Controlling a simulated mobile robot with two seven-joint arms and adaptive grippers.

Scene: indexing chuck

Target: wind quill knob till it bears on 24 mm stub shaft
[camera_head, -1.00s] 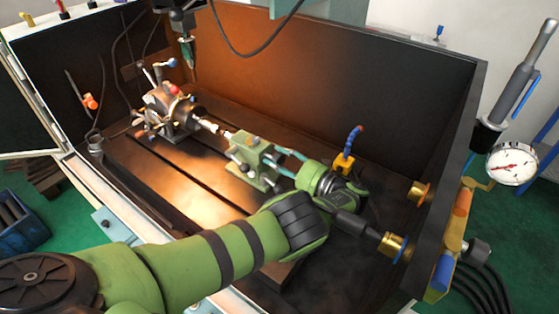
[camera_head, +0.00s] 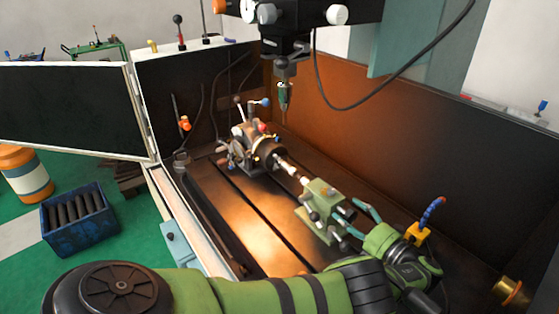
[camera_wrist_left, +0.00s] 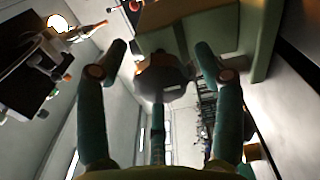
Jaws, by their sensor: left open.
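The green tailstock (camera_head: 322,212) stands on the slotted table, to the right of the indexing chuck (camera_head: 262,150). The pale stub shaft (camera_head: 288,168) lies between them; whether the quill's tip touches it is too small to tell. My left gripper (camera_head: 362,222) is at the tailstock's right end, its teal fingers spread. In the left wrist view my left gripper (camera_wrist_left: 160,68) is open, with the dark round quill knob (camera_wrist_left: 165,78) between and beyond its fingertips. The green tailstock body (camera_wrist_left: 205,28) shows behind the knob. I cannot tell whether a finger touches it. My right gripper is out of view.
A drill spindle (camera_head: 284,95) hangs above the chuck. A yellow block with a blue hose (camera_head: 418,233) stands close to my left wrist. A brass fitting (camera_head: 510,292) is at lower right. The back wall (camera_head: 400,140) bounds the table. A blue crate (camera_head: 77,220) stands on the floor.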

